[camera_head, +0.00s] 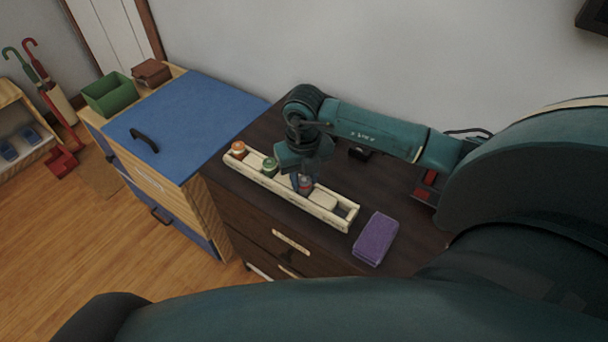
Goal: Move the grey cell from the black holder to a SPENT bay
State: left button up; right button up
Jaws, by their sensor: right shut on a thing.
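A long cream tray with bays (325,217) lies on the dark cabinet top. An orange-topped cell (238,148) stands at its left end, with a green-topped cell (269,164) beside it. My right gripper (303,181) points down over the tray's middle and is shut on the grey cell (305,184), which looks upright and in or just above a bay; I cannot tell if it touches the bottom. The small black holder (359,153) stands behind the tray, partly hidden by my right arm. Bay labels are too small to read. My left gripper is not in view.
A purple block (375,239) lies right of the tray on the dark cabinet (262,212). A blue-topped cabinet (190,120) with a green bin (109,95) and a brown box (151,72) stands to the left. The wall is close behind.

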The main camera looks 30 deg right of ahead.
jog(key=shift+f, duration=0.2)
jog(key=o, duration=1.1)
jog(key=shift+c, duration=0.2)
